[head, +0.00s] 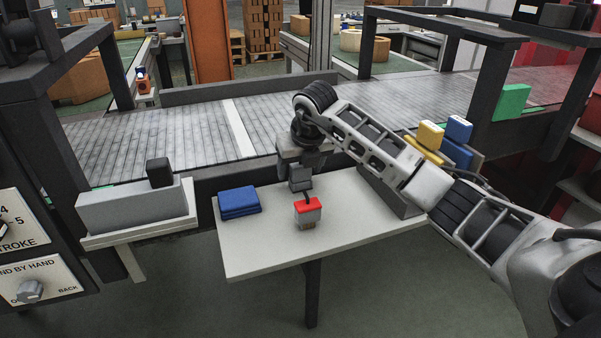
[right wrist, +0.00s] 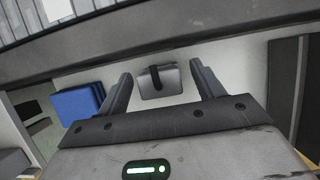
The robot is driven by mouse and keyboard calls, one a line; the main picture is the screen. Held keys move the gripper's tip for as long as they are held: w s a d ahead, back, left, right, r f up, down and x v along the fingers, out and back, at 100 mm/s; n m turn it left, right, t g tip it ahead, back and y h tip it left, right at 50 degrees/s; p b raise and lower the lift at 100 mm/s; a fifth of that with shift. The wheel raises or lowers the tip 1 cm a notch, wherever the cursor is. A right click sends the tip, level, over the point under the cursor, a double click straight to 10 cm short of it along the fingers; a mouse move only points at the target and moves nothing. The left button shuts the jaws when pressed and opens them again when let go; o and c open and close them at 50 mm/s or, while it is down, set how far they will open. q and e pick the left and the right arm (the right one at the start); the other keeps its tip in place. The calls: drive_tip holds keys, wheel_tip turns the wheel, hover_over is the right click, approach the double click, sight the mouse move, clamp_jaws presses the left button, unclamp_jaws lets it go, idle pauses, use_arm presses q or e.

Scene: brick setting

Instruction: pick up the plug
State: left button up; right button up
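The plug (head: 308,214) is a small block with a red top, grey sides and a dark stub on top, standing on the pale table (head: 345,225). In the right wrist view the plug (right wrist: 160,81) looks grey with a dark strip, ahead of the fingers and within the gap between them. My right gripper (head: 301,184) is just above and behind the plug in the head view, pointing down. Its two fingers are spread apart in the right wrist view (right wrist: 164,82), with nothing held. Contact with the plug does not show. My left gripper is not in view.
A roller conveyor (head: 180,137) runs behind the table. Yellow and blue blocks (head: 457,130) stand at the right. The table's front right is clear.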

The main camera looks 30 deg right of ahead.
drive_tip(key=c, duration=1)
drive_tip(key=shift+r, duration=0.1)
